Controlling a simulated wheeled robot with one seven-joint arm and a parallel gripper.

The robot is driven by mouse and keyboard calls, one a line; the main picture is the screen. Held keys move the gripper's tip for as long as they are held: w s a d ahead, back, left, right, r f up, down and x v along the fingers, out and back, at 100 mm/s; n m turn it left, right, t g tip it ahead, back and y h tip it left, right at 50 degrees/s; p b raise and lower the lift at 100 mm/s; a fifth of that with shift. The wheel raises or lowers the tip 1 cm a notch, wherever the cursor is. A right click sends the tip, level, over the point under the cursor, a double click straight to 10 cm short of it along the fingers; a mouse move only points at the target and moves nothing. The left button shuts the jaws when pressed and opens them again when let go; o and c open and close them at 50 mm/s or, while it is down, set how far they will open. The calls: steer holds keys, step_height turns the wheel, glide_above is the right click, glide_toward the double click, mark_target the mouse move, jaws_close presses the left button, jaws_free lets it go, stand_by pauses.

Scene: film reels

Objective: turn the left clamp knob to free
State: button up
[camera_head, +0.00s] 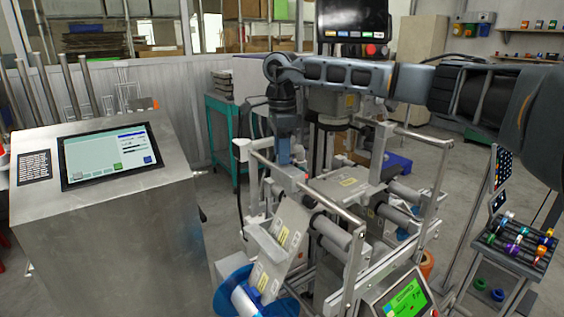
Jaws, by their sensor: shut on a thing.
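My arm reaches in from the right above the film machine (340,185), and its wrist points straight down at the machine's left side. My gripper (284,160) is low at the end of this wrist, by the left post of the frame. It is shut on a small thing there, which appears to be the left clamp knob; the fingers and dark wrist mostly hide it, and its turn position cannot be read. A light film web (279,245) with yellow labels runs down in front, to a blue reel (232,293) at the bottom.
Metal rails and rollers (333,232) stand close to the right of my gripper. A steel console with a screen (110,155) is at left. A green-lit panel (405,300) is at front right. A rack of coloured spools (515,245) stands far right. A teal cart (222,135) is behind.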

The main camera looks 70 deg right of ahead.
steer(key=n+b, duration=0.2)
steer(key=n, duration=0.1)
steer(key=shift+n, duration=0.4)
steer(key=n+b, duration=0.1)
steer(key=n, duration=0.2)
steer(key=n+b, duration=0.1)
steer(key=n, duration=0.4)
steer(key=shift+n, duration=1.7)
steer(key=o, duration=1.1)
steer(key=shift+c, duration=0.2)
steer(key=shift+r, duration=0.15)
